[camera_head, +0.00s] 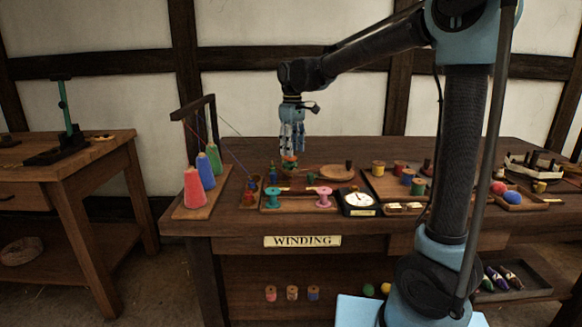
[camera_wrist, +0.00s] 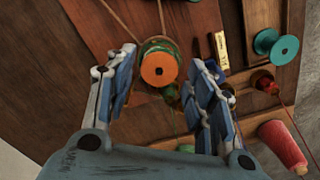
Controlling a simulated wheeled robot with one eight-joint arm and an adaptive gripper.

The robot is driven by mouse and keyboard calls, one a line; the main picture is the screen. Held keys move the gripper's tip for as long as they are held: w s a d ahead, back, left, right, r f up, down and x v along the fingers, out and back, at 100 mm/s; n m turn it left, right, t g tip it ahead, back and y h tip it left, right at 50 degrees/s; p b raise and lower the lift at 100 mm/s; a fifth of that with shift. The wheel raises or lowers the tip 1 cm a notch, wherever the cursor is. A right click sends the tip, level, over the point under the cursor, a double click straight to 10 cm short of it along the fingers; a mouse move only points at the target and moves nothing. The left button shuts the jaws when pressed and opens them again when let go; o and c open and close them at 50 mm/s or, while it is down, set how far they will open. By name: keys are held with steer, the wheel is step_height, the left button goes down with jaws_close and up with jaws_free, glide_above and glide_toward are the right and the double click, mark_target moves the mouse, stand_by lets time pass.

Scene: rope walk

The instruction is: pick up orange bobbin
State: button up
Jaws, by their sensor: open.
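The orange bobbin (camera_wrist: 159,70) shows end-on in the wrist view, with an orange round flange and a dark centre hole. Green shows around its rim. My gripper (camera_wrist: 168,75) is open, with one blue finger on each side of the bobbin and neither clearly touching it. In the head view my gripper (camera_head: 291,150) points down over the winding table, and the orange bobbin (camera_head: 290,160) shows just below the fingertips. The exact gap between fingertips and bobbin cannot be told.
A teal bobbin (camera_head: 271,198) and a pink bobbin (camera_head: 324,197) stand in front on the table. A white-faced dial (camera_head: 358,200) is to their right. Thread cones, including a red one (camera_head: 195,188), stand at left under a wooden frame with threads. A round wooden dish (camera_head: 337,172) lies right of the gripper.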

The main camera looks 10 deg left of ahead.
mark_target(291, 159)
steer(key=f, duration=0.4)
steer(key=shift+w+a, duration=0.15)
steer(key=shift+a, duration=0.15)
steer(key=shift+f, duration=0.65)
steer(key=c, duration=0.9)
